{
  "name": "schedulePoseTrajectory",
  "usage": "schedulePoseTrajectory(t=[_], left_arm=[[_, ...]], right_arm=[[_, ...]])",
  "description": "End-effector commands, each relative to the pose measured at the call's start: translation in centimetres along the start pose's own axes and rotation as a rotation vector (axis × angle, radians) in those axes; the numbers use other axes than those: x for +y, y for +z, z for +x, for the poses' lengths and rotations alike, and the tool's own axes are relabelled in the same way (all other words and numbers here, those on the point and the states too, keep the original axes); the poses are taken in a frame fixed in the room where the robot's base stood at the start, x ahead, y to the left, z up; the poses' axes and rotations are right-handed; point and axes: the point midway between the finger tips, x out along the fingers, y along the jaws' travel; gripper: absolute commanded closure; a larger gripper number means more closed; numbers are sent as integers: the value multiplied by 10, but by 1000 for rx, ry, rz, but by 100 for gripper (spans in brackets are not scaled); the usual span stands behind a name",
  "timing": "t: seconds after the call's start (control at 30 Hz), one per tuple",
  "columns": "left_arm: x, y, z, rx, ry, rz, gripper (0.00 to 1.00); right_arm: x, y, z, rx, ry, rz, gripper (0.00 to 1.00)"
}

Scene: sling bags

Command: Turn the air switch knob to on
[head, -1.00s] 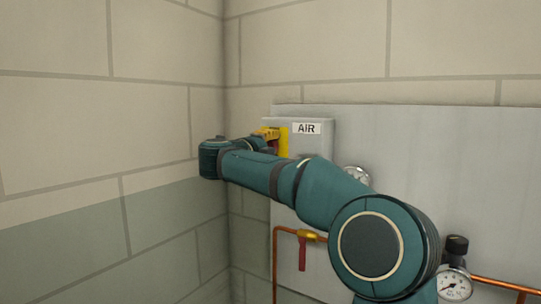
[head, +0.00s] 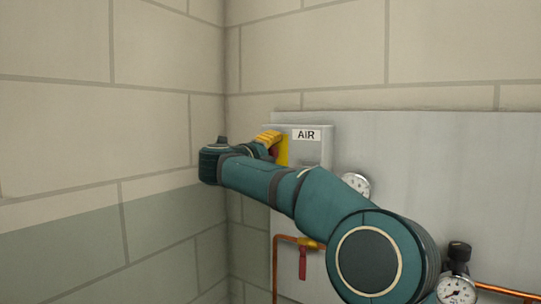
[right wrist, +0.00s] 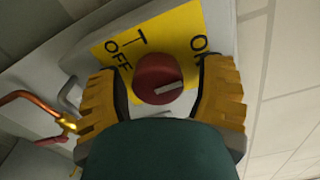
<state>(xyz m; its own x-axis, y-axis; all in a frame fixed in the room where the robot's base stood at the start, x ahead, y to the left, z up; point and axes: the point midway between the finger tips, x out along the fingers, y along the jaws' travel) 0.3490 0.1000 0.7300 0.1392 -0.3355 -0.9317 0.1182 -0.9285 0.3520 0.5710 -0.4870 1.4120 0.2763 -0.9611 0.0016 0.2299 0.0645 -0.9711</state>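The air switch is a grey box (head: 312,150) with an "AIR" label, mounted at the panel's upper left. On it is a yellow plate (right wrist: 183,28) with "OFF" and partly hidden "ON" markings. The red knob (right wrist: 150,70) has a white pointer bar, pointing right in the right wrist view. My right gripper (right wrist: 162,70) is open, one yellow finger on each side of the knob, with gaps visible. In the head view my right gripper (head: 268,139) is at the box's left side, and my arm hides part of the box. My left gripper is not in view.
A grey panel (head: 430,150) carries gauges (head: 355,185) (head: 456,291), copper pipes and a red-handled valve (head: 303,262) below the box. A block wall (head: 100,130) stands close on the left, meeting the back wall in a corner.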

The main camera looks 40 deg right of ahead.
Motion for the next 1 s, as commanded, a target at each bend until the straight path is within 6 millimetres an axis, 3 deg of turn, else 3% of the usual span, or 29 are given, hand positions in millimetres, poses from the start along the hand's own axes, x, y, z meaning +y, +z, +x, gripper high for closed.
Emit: schedulePoseTrajectory(t=[0.33, 0.47, 0.8, 1.0], left_arm=[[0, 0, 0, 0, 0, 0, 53], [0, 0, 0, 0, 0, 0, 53], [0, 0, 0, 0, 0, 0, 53], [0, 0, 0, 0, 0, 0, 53]], right_arm=[[1, 1, -2, -1, 2, -1, 25], [1, 1, -12, -2, 2, -2, 25], [0, 1, -78, -5, 2, -1, 25], [1, 1, -108, -3, 1, -1, 25]])
